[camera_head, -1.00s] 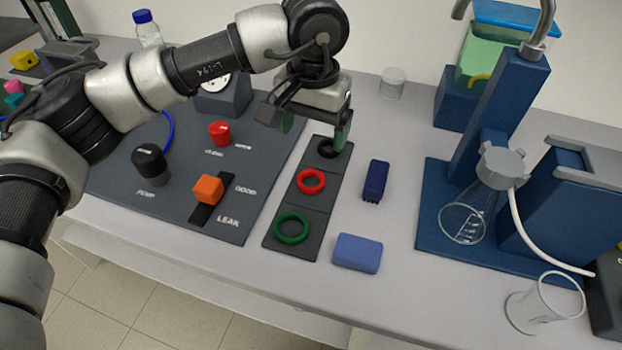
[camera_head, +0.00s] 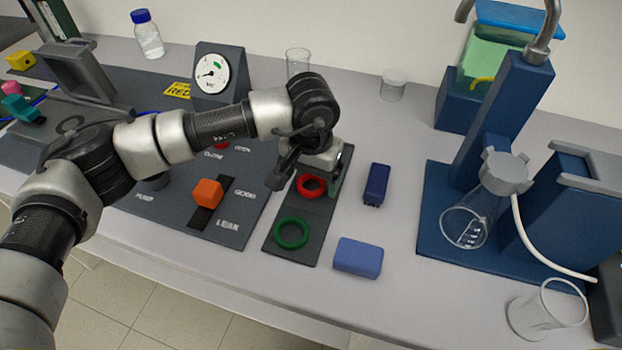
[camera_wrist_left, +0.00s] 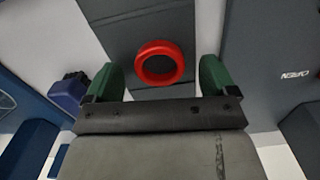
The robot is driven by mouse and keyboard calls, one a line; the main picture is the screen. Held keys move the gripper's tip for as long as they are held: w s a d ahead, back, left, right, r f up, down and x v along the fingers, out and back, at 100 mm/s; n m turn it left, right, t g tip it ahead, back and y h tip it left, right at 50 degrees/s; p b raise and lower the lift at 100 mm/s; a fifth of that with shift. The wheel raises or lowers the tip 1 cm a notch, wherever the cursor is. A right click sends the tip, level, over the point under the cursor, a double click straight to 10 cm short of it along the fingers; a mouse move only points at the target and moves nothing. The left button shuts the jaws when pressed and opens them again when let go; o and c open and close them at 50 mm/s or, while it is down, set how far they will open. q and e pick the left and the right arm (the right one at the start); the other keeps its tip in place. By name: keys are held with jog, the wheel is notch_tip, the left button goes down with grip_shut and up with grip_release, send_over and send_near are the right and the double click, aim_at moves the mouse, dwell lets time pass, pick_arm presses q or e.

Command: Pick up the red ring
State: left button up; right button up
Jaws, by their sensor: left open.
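The red ring (camera_head: 311,186) lies on the middle part of a dark strip tray (camera_head: 272,248). A green ring (camera_head: 291,233) lies on the same strip, nearer the front. My left gripper (camera_head: 306,186) is open and empty, low over the strip at the red ring. In the left wrist view the red ring (camera_wrist_left: 159,63) shows between and just beyond the two green fingertips (camera_wrist_left: 158,75), with a gap to each. The black ring at the back of the strip is hidden behind my left gripper in the head view. My right gripper is not in view.
A dark blue block (camera_head: 376,184) stands close right of the strip, and a light blue block (camera_head: 358,257) lies at front right. A panel with an orange knob (camera_head: 207,193) is on the left. A blue stand with a flask (camera_head: 467,226) is on the right.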

pick_arm(q)
jog(key=shift+f, duration=0.4)
jog(key=c, duration=1)
jog(key=shift+r, duration=0.1)
jog(key=shift+r, duration=0.55)
notch_tip(320, 180, up, 3)
jog(key=shift+f+b, duration=0.1)
jog(key=shift+b, duration=0.6)
jog(key=s+d+r+b, duration=0.1)
jog(key=s+d+r, duration=0.4)
jog(key=s, duration=0.5)
notch_tip(320, 180, up, 2)
jog(key=shift+s+d+b, duration=0.15)
jog(key=shift+s+b, duration=0.1)
jog(key=shift+b, duration=0.15)
